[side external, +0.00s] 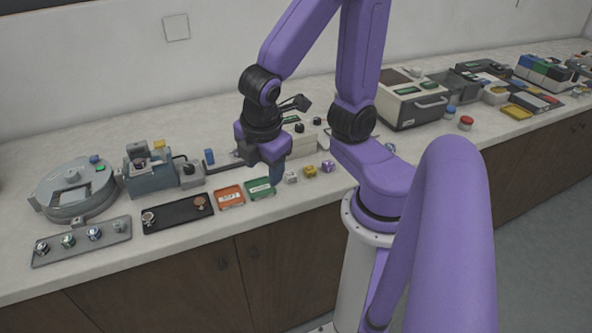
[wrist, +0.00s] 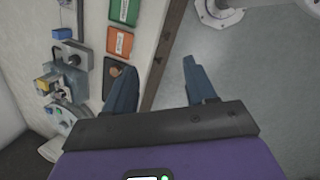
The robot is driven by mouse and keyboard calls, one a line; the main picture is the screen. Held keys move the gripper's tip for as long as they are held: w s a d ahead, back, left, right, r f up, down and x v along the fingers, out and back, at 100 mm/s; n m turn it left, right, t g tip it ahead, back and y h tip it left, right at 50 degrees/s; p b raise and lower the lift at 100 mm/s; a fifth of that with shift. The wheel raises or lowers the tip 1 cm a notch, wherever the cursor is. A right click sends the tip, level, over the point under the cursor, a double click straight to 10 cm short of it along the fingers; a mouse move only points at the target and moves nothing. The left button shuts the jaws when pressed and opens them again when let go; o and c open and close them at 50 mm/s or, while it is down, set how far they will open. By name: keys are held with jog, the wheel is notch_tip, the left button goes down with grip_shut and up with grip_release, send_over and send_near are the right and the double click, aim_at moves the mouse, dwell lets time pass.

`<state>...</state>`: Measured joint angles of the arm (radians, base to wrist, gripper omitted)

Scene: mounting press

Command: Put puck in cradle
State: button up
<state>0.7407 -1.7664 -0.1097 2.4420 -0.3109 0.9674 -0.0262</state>
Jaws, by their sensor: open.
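A black tray (side external: 178,212) lies near the counter's front edge, with a copper-brown disc, likely the puck (side external: 200,202), at its right end. A round silver piece (side external: 149,217) sits at its left end; I cannot tell whether this is the cradle. The disc (wrist: 113,71) also shows in the wrist view, just beyond my left finger, which hides part of the tray. My gripper (side external: 277,172) is open and empty, above the counter near the green tray. In the wrist view my gripper (wrist: 162,80) has its fingers spread, over the counter edge and floor.
An orange tray (side external: 230,198) and a green tray (side external: 260,189) lie right of the black one. A grey rack (side external: 82,243) with several small cylinders is at the left front. A round grey machine (side external: 75,188) and a vise-like press (side external: 150,170) stand behind. Small blocks (side external: 310,171) sit at right.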

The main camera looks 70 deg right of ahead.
jog(key=s+a+r+m+g+y, duration=0.1)
jog(key=s+y, duration=0.2)
jog(key=s, duration=0.4)
jog(key=shift+s+a+r+m, duration=0.2)
jog(key=shift+r+m, duration=0.1)
jog(key=shift+m, duration=0.1)
